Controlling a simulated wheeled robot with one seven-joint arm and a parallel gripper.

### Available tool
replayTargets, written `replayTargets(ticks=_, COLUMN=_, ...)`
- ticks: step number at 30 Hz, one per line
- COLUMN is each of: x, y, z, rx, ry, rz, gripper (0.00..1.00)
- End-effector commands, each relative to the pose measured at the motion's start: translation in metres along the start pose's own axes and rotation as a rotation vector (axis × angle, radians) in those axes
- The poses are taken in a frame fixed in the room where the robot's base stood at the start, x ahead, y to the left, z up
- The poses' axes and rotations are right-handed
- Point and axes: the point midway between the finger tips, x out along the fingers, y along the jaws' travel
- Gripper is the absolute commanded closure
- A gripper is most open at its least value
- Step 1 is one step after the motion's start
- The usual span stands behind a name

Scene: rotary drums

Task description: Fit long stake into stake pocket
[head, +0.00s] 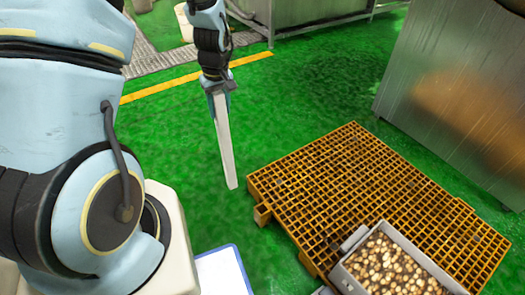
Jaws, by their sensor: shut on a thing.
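My gripper (216,82) is shut on the upper end of a long stake (224,140), a pale grey straight bar. The stake hangs down nearly upright, its lower end tilted slightly to the right. In the picture its lower tip lies just left of the orange grid pallet (350,180), over the green floor. I cannot tell how high the tip is above the floor. I cannot make out a stake pocket for certain; the pallet's left corner shows a small block-like foot (262,215).
A grey crate (352,284) full of small brown and pale round pieces stands on the pallet's front part. Large metal machines stand at the right (465,90) and the back (315,12). A yellow floor line (165,90) crosses behind. Green floor around the pallet's left is clear.

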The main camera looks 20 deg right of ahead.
Motion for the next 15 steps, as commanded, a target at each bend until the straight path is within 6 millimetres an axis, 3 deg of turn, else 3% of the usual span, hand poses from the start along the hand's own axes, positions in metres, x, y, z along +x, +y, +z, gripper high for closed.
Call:
replayTargets(ticks=1, x=0.028, y=0.02, z=0.016, rx=0.002, ry=0.002, rz=-0.001, gripper=1.0)
replayTargets(ticks=6, x=0.061, y=0.067, z=0.056, rx=-0.032, ry=0.01, rz=-0.005, gripper=1.0)
replayTargets(ticks=10, x=0.074, y=0.088, z=0.077, rx=-0.053, ry=0.015, rz=-0.007, gripper=1.0)
replayTargets(ticks=15, x=0.079, y=0.099, z=0.09, rx=-0.069, ry=0.019, rz=-0.007, gripper=1.0)
